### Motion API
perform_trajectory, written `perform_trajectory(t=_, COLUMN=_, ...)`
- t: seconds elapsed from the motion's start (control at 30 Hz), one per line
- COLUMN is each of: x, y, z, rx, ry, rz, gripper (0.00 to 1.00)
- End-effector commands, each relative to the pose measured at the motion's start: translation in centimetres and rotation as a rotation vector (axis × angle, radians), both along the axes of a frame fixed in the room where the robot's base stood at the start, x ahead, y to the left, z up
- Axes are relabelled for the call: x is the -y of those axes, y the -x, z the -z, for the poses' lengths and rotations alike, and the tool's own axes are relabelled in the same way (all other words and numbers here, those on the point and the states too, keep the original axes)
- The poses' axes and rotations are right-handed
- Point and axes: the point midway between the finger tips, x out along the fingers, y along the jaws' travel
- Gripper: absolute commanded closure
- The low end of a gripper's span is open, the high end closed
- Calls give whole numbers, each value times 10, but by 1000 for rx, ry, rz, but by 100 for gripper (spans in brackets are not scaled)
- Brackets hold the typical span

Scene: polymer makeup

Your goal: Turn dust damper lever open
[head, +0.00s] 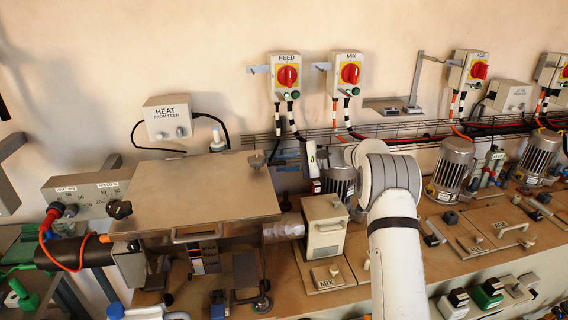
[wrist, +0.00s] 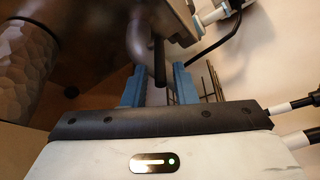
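A dark upright rod (wrist: 159,62), which looks like the damper lever, shows in the wrist view. It hangs below a blurred grey rounded part. My gripper (wrist: 159,88) has its two blue fingers apart, one on each side of the rod's lower end. Pale gaps show beside the rod, so the fingers do not look closed on it.
A flat metal lid (head: 205,190) and a beige MIX box (head: 323,228) stand close to the arm. A wire cable tray (head: 400,128) runs along the wall below the FEED switch (head: 287,76) and MIX switch (head: 348,75). A dark faceted cylinder (wrist: 25,60) fills the wrist view's left.

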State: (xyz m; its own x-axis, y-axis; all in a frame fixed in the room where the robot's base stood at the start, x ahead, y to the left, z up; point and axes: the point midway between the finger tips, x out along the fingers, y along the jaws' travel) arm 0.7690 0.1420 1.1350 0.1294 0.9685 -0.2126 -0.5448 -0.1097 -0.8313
Motion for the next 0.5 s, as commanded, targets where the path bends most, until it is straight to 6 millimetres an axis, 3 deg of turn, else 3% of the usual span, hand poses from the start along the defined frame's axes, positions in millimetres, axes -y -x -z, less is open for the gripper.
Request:
perform_trajectory(t=0.3, x=0, y=0, z=0, rx=0, ry=1, rz=-1, gripper=100)
perform_trajectory(t=0.5, x=-3, y=0, z=0, rx=0, ry=0, rz=-1, gripper=100)
